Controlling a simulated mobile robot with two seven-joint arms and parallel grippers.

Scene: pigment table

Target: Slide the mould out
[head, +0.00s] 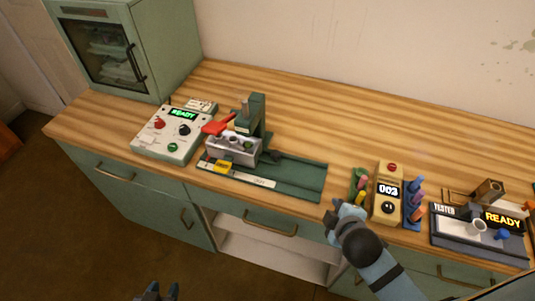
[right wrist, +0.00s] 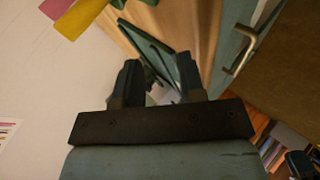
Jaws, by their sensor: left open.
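The mould (head: 231,149) is a grey metal block with round openings on top. It sits at the left end of the green press base (head: 300,180), in front of the press column (head: 257,113). A red lever (head: 217,125) is above its left end. My right gripper (head: 343,210) is at the counter's front edge, right of the base and apart from the mould. In the right wrist view its two fingers (right wrist: 158,85) are apart with nothing between them. My left gripper (head: 159,291) is open and low at the bottom edge, far from the counter.
A control box reading READY (head: 172,135) stands left of the press, beside a green cabinet (head: 150,50). Right of the base are coloured crayon-like sticks (head: 415,194), a counter box reading 003 (head: 388,195) and a tester (head: 478,238). The base's right half is clear.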

